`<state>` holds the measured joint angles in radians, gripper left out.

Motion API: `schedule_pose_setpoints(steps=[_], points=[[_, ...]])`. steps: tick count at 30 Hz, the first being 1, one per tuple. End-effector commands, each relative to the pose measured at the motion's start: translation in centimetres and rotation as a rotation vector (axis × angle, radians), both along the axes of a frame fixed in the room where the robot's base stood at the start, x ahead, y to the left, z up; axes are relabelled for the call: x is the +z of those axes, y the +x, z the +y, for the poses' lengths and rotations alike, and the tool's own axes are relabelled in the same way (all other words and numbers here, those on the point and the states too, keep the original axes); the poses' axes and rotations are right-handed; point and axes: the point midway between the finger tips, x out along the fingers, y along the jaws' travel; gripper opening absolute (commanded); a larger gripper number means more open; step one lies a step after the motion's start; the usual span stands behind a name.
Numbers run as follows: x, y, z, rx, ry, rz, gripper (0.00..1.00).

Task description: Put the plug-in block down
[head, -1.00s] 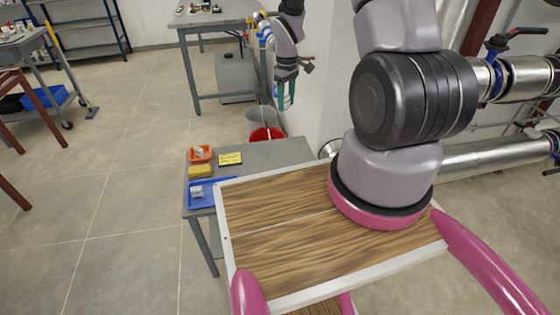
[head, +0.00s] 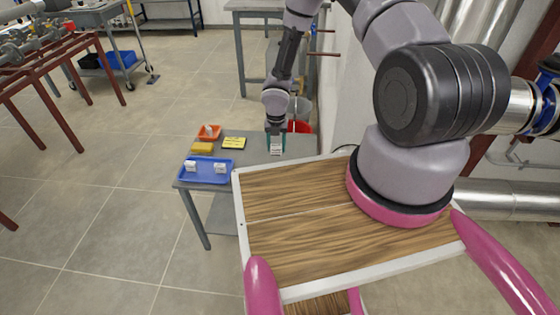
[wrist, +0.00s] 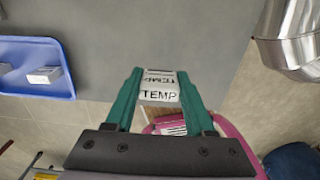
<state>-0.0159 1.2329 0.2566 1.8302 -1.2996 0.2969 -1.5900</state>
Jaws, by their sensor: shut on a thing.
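The plug-in block (head: 276,147) is small and white. My gripper (head: 276,138) is shut on it, with teal fingers on either side, at the right part of the small grey table (head: 245,148). In the wrist view the block (wrist: 158,90) shows "TEMP" lettering between the fingertips (wrist: 157,82). The grey tabletop (wrist: 190,45) lies beyond it, and the table's front edge runs close to the block. I cannot tell whether the block touches the tabletop.
A blue tray (head: 206,179) with two white blocks (head: 220,168) lies to the left. An orange bin (head: 209,139), a yellow sponge (head: 202,148) and a yellow-black card (head: 234,142) sit behind it. The tabletop around the block looks clear.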

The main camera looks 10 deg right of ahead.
Motion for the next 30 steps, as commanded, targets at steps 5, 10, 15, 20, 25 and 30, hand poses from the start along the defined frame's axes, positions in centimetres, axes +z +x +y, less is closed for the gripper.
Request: schedule_pose_setpoints(steps=[5,10,15,20,25,30], points=[[-3.5,-0.1,0.0,0.001,-0.001,0.003,0.00],[-4.8,0.0,0.0,-0.002,0.000,0.000,0.00],[-6.9,-0.1,-0.1,-0.004,0.000,0.002,0.00],[-8.4,0.0,-0.1,-0.004,-0.001,0.000,0.00],[-8.3,0.0,-0.1,-0.005,-0.001,0.000,0.00],[-8.6,0.0,-0.1,-0.005,0.000,0.000,0.62]])
